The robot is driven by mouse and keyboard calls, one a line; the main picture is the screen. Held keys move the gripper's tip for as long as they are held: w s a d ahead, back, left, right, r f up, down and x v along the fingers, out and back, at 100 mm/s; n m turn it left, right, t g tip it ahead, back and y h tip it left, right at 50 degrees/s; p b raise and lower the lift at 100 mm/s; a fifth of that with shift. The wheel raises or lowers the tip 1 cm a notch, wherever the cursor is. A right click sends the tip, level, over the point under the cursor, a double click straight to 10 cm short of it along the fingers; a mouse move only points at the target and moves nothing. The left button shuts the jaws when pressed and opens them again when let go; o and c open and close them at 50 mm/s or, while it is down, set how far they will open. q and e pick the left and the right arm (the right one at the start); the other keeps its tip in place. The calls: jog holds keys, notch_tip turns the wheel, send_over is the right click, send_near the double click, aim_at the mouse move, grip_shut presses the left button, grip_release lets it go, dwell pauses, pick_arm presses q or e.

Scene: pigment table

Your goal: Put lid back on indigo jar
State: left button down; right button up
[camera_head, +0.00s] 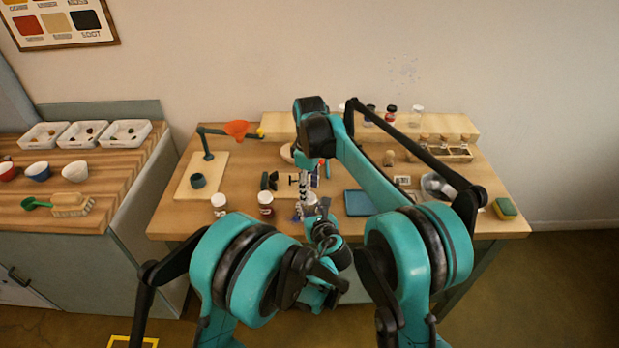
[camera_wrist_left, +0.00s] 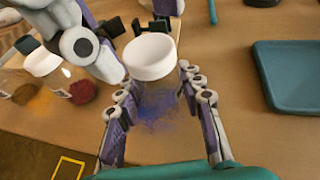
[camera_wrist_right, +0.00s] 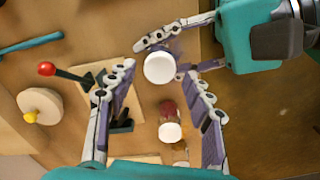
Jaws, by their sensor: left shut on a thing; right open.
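The clear indigo jar (camera_wrist_left: 155,105), with blue powder inside, stands between the fingers of my left gripper (camera_wrist_left: 157,84), which is shut on it. The white lid (camera_wrist_left: 150,56) sits over the jar's mouth; I cannot tell whether it is fully seated. In the right wrist view the lid (camera_wrist_right: 159,67) shows from above, with left fingers beside it. My right gripper (camera_wrist_right: 158,78) is open, its fingers apart on either side of the lid, apparently not gripping it. In the head view my arms mostly hide the jar; the right gripper (camera_head: 304,190) shows above the table's front.
A red-powder jar (camera_wrist_left: 80,88) and a yellow-powder jar (camera_wrist_left: 32,98), both white-lidded, stand close by. A blue tray (camera_head: 358,203) lies to the right. A board with a green stand (camera_head: 207,150) is at left.

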jog(key=shift+f, duration=1)
grip_shut()
jog(key=m, duration=0.8)
jog(key=shift+o, duration=0.5)
grip_release()
